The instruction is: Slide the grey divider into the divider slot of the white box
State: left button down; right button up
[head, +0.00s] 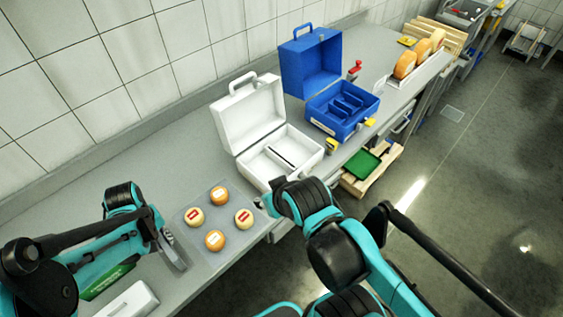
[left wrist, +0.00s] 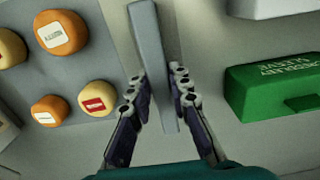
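The grey divider (head: 174,252) is a thin plate at the left of the counter, beside the grey mat; it also shows in the left wrist view (left wrist: 150,50). My left gripper (left wrist: 157,80) has its fingertips close against both sides of the divider and appears shut on it. The divider looks slightly tilted between the fingers. The white box (head: 262,152) stands further along the counter with its lid up. A dark narrow slot line (head: 282,158) shows inside it. My right arm crosses in front of the box's near corner; its gripper is not clearly visible.
A grey mat (head: 187,222) with several small cheese wheels (head: 243,217) lies between the divider and the white box. A green box (left wrist: 275,88) and a white container (head: 130,300) are close by. An open blue box (head: 343,110) stands beyond the white box.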

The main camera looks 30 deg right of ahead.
pick_arm(q)
jog(key=shift+r, duration=0.15)
jog(key=shift+r+p, duration=2.45)
jog(key=shift+r, duration=0.85)
jog(key=shift+r, duration=0.1)
jog(key=shift+r+p, duration=1.05)
jog(key=shift+r, duration=0.45)
